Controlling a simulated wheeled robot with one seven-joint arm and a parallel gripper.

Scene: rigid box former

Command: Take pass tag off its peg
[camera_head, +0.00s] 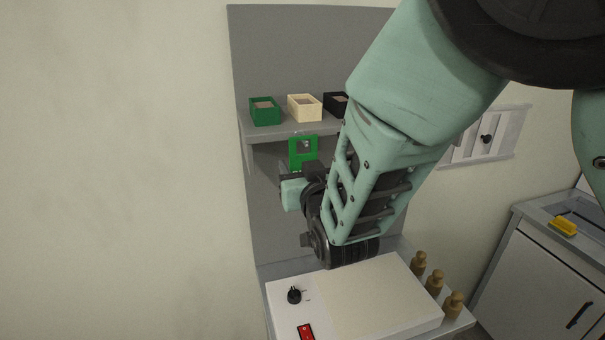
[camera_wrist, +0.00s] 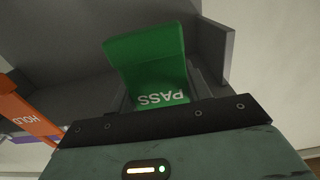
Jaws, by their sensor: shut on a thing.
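The pass tag (camera_head: 303,152) is a green plate with a window, in front of the grey back panel just below the shelf. In the wrist view the green tag (camera_wrist: 155,65) carries the word PASS, seen upside down, and stands straight out ahead of the jaws. My gripper (camera_head: 298,172) is shut on the tag's lower end. The peg is hidden, so I cannot tell whether the tag still hangs on it.
An orange HOLD tag (camera_wrist: 28,115) is at the left of the wrist view. Green (camera_head: 264,111), cream (camera_head: 304,108) and black (camera_head: 335,103) boxes stand on the shelf above. A white box machine (camera_head: 370,295) and several brown bottle-like pieces (camera_head: 435,282) are below.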

